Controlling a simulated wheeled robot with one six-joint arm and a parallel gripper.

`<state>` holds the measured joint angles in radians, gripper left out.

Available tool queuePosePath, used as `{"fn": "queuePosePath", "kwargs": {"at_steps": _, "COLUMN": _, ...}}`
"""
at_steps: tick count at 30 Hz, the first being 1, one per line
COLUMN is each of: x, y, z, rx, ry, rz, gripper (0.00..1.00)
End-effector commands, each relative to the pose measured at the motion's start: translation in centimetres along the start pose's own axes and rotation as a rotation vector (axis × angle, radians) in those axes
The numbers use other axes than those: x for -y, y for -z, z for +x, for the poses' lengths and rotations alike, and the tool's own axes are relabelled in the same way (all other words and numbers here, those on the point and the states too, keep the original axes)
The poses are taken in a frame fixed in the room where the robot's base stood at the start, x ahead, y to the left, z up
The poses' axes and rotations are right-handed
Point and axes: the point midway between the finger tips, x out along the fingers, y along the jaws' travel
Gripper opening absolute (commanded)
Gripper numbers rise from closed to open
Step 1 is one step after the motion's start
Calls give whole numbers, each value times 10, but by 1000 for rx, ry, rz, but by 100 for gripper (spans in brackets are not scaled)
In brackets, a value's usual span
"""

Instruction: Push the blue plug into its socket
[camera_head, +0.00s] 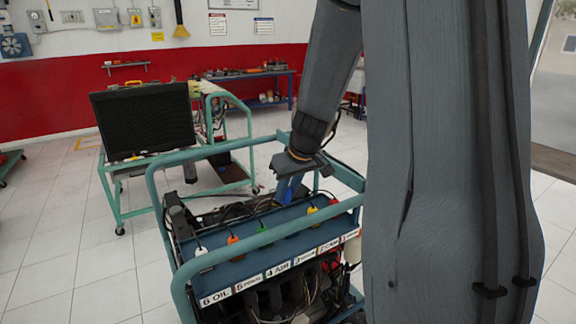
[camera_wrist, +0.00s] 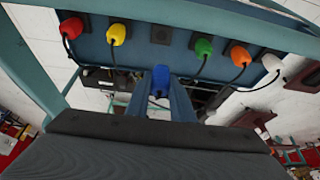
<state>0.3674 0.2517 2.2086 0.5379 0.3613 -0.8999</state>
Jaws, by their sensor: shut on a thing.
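The blue plug (camera_wrist: 160,82) shows between the two fingers of my gripper (camera_wrist: 162,98) in the wrist view. My gripper is shut on it. The dark square socket (camera_wrist: 160,31) without a plug lies in the blue panel (camera_wrist: 181,27), between the yellow plug and the green plug. The blue plug is apart from that socket, just below it in the picture. In the head view my gripper (camera_head: 290,188) hangs over the panel (camera_head: 276,250) of the engine trainer, and I cannot tell the plug from the fingers there.
Red (camera_wrist: 71,28), yellow (camera_wrist: 117,34), green (camera_wrist: 203,47), orange (camera_wrist: 238,55) and white (camera_wrist: 271,62) plugs with black cables sit along the panel. The trainer's teal tube frame (camera_head: 160,215) surrounds it. A second trainer with a black screen (camera_head: 143,120) stands behind. Open floor (camera_head: 60,230) lies left.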

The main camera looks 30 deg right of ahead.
Motion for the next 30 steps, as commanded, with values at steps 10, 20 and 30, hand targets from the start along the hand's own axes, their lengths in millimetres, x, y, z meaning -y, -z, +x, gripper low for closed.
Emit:
{"fn": "queuePosePath", "kwargs": {"at_steps": 10, "x": -4, "y": -19, "z": 19, "rx": 16, "ry": -20, "rz": 3, "gripper": 0}}
{"fn": "queuePosePath", "kwargs": {"at_steps": 20, "x": -3, "y": -19, "z": 20, "rx": 16, "ry": -20, "rz": 2, "gripper": 0}}
{"fn": "queuePosePath", "kwargs": {"at_steps": 30, "x": -4, "y": -26, "z": 36, "rx": 16, "ry": -19, "rz": 3, "gripper": 0}}
